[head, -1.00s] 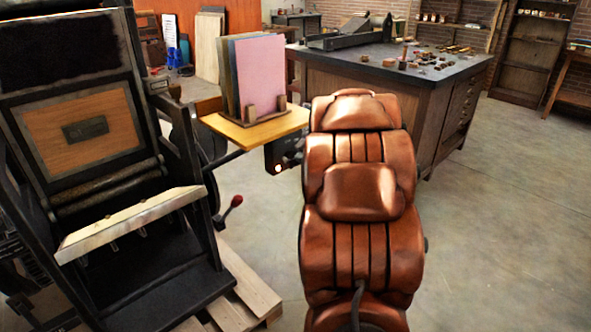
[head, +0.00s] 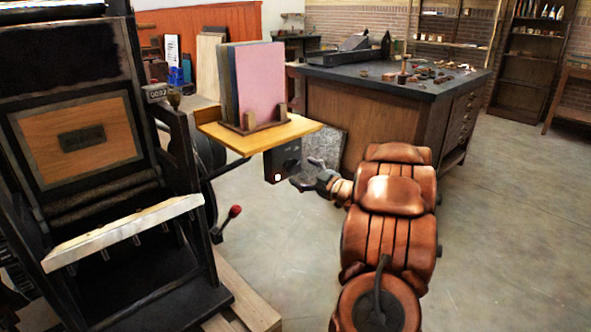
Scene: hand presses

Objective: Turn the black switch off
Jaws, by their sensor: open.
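A black box (head: 281,158) hangs under the wooden shelf of the press, with a small glowing light (head: 277,178) low on its front. I cannot make out the black switch's own shape or position on this box. My gripper (head: 304,174) is open and appears empty, just right of the box. Its fingers point left towards the box. I cannot tell whether they touch it. My copper-coloured arm comes in from the bottom right behind the gripper.
The wooden shelf (head: 262,140) above the box holds upright coloured sheets (head: 258,82). A lever with a red knob (head: 235,211) sticks out from the black press (head: 150,285) at left. A large workbench (head: 370,118) stands behind. The floor at right is clear.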

